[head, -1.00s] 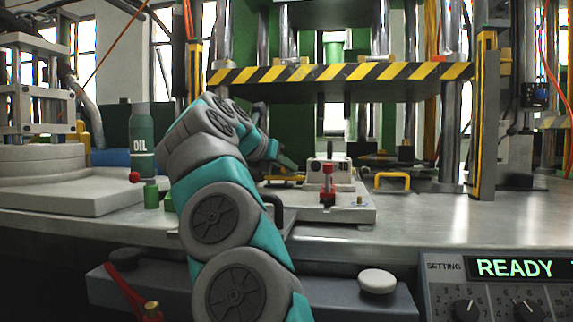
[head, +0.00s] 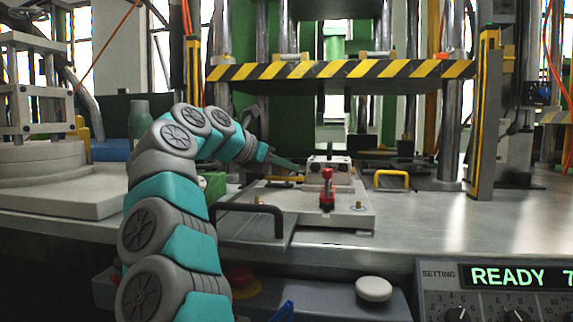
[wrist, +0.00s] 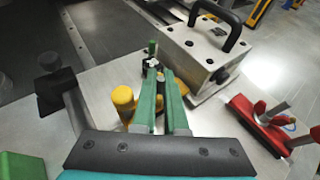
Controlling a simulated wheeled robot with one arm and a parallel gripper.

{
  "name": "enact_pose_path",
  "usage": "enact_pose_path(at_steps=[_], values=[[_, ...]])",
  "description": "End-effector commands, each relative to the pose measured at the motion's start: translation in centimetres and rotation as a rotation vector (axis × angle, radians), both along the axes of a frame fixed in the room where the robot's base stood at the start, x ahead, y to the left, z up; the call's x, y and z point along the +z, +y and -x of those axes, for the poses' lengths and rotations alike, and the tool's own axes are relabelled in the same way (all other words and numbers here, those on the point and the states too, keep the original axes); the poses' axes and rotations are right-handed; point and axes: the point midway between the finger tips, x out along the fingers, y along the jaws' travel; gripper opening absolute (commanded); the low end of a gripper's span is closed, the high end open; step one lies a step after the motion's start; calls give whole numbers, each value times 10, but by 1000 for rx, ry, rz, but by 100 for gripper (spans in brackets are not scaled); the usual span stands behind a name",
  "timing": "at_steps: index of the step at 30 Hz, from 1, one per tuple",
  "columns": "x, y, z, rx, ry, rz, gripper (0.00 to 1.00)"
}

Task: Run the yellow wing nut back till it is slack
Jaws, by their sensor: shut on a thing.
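My gripper (wrist: 158,76) shows in the wrist view with its two green fingers close together at the left side of the white mould block (wrist: 197,50). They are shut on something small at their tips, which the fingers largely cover.
A red toggle clamp (head: 327,188) stands in front of the block, and also shows at right in the wrist view (wrist: 262,122). A black handle (wrist: 222,25) tops the block. A striped press plate (head: 340,71) hangs above. The panel (head: 510,275) reads READY.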

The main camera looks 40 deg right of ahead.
Motion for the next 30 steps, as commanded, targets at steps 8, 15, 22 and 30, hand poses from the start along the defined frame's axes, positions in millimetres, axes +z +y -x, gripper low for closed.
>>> enact_pose_path(at_steps=[8, 15, 22, 30], values=[[0, 0, 0, 0, 1, 2, 22], [1, 1, 0, 1, 0, 1, 22], [8, 16, 0, 4, 1, 3, 22], [25, 57, 2, 1, 2, 4, 22]])
